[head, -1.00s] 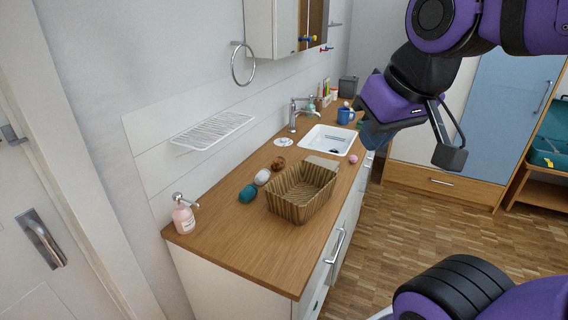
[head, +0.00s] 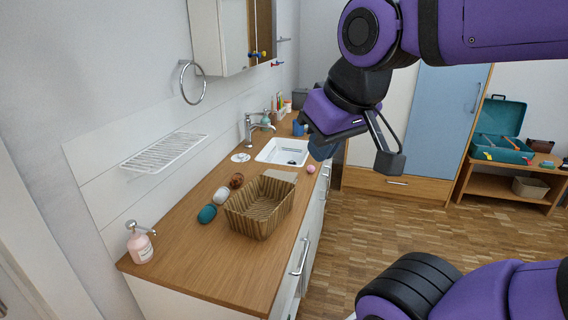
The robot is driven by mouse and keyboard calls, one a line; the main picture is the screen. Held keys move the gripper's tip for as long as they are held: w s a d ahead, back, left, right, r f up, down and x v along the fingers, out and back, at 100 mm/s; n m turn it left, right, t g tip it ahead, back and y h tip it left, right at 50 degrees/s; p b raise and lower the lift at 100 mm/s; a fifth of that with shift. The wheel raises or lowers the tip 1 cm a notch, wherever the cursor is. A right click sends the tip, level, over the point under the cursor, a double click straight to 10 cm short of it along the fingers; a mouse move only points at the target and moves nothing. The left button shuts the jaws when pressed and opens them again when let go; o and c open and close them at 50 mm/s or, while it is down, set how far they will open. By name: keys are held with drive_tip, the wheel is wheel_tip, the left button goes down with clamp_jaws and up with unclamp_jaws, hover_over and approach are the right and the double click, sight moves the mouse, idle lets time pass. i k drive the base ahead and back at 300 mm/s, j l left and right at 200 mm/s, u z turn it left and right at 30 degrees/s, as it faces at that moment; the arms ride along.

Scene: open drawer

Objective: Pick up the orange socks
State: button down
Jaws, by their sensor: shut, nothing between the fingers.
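A small brown-orange rolled bundle (head: 236,180), which looks like the orange socks, lies on the wooden countertop (head: 205,262) behind the wicker basket. It is the farthest in a row with a white bundle (head: 220,195) and a teal bundle (head: 207,214). My gripper (head: 325,151) is at upper centre, to the right of the socks and well apart from them, in front of the sink end of the counter. It is shut and empty; its fingertips show poorly.
A pink soap bottle (head: 140,246) is at the near left, a wire shelf (head: 165,151) above on the wall. A sink (head: 283,150), tap (head: 250,128), blue mug (head: 299,128) and pink ball (head: 311,169) are farther back.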

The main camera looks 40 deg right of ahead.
sight(236, 180)
drive_tip(key=k+l+u, duration=0.1)
drive_tip(key=l, duration=0.4)
drive_tip(key=k+l+u, duration=0.1)
drive_tip(key=l, duration=0.4)
drive_tip(key=i+l+u, duration=0.1)
drive_tip(key=l, duration=0.2)
drive_tip(key=i+l, duration=0.25)
drive_tip(key=i+l+u, duration=0.15)
drive_tip(key=l, duration=0.2)
drive_tip(key=i+l+u, duration=0.1)
drive_tip(key=l, duration=0.25)
drive_tip(key=i+l, duration=0.15)
drive_tip(key=l, duration=0.2)
drive_tip(key=i+l+u, duration=0.15)
